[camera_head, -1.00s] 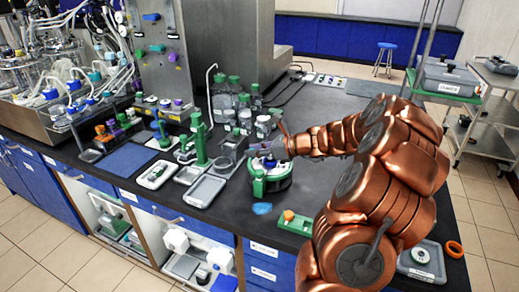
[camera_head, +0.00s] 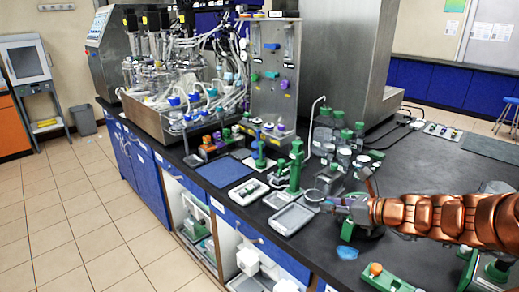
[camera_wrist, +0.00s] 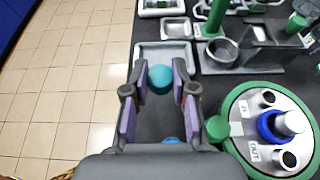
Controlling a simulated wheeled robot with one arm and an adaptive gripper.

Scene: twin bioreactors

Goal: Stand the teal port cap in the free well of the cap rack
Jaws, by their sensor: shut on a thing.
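My gripper (camera_wrist: 160,85) is shut on the teal port cap (camera_wrist: 160,79), which shows as a round teal top between the purple-sided fingers. In the head view my gripper (camera_head: 326,203) is above the bench beside the grey tray (camera_head: 291,219), and the cap is too small to make out. In the wrist view the cap appears in front of the near edge of the grey tray (camera_wrist: 148,52). A small rack with orange and purple caps (camera_head: 211,148) stands at the back left of the bench. I cannot tell whether it is the cap rack or see a free well.
A green stand (camera_head: 296,170) rises just beyond the trays. A green-rimmed vessel lid with ports (camera_wrist: 235,128) is right of my gripper. A blue mat (camera_head: 222,171) lies left. A blue item (camera_head: 347,252) lies on the bench. Green-capped bottles (camera_head: 338,135) stand behind.

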